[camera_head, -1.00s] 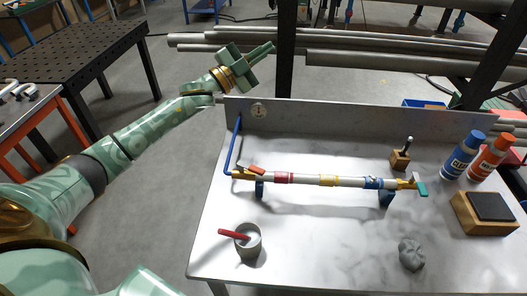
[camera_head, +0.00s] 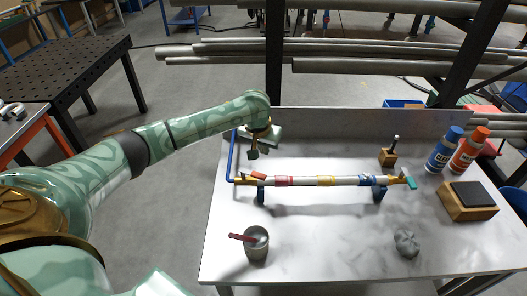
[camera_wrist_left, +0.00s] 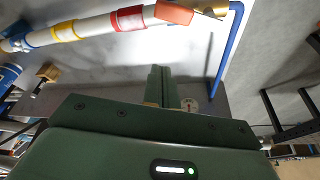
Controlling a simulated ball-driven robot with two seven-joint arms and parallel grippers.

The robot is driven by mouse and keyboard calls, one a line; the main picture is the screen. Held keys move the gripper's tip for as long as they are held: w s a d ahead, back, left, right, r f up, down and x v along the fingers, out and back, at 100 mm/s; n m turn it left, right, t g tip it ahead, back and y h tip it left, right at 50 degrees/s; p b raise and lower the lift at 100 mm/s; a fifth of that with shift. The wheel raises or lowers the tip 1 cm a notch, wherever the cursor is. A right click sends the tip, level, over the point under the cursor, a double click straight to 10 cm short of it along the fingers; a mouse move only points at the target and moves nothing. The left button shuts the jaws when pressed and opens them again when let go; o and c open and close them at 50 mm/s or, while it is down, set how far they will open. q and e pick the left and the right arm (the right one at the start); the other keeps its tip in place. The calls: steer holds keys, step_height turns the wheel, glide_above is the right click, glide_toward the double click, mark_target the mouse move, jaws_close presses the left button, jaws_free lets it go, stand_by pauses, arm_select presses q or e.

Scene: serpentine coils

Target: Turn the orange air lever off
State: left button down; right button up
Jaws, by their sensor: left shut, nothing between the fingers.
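The orange lever (camera_head: 258,175) sits on the brass valve (camera_head: 239,181) at the left end of the pipe (camera_head: 305,181). It lies nearly along the pipe, angled slightly. In the left wrist view the orange lever (camera_wrist_left: 174,12) shows at the top edge, beside the brass fitting (camera_wrist_left: 210,11). My left gripper (camera_head: 253,154) is shut and empty. It points down above and behind the lever, apart from it. Its closed fingers also show in the left wrist view (camera_wrist_left: 160,78). My right gripper is not in view.
A blue hose (camera_head: 230,157) rises from the valve to the back panel (camera_head: 330,123). A teal lever (camera_head: 411,182) is at the pipe's right end. A cup with a red-handled tool (camera_head: 256,246) stands in front. Bottles (camera_head: 444,150) and a wooden block (camera_head: 468,205) are right. The front middle is clear.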

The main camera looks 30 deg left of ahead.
mark_target(253, 176)
arm_select(q)
steer(key=f, duration=0.3)
steer(key=s+f+b, duration=0.1)
steer(key=f, duration=0.2)
steer(key=shift+s+f, duration=0.1)
steer(key=shift+f, duration=0.1)
steer(key=shift+s, duration=0.25)
steer(key=shift+d+f, duration=0.1)
steer(key=shift+d, duration=0.05)
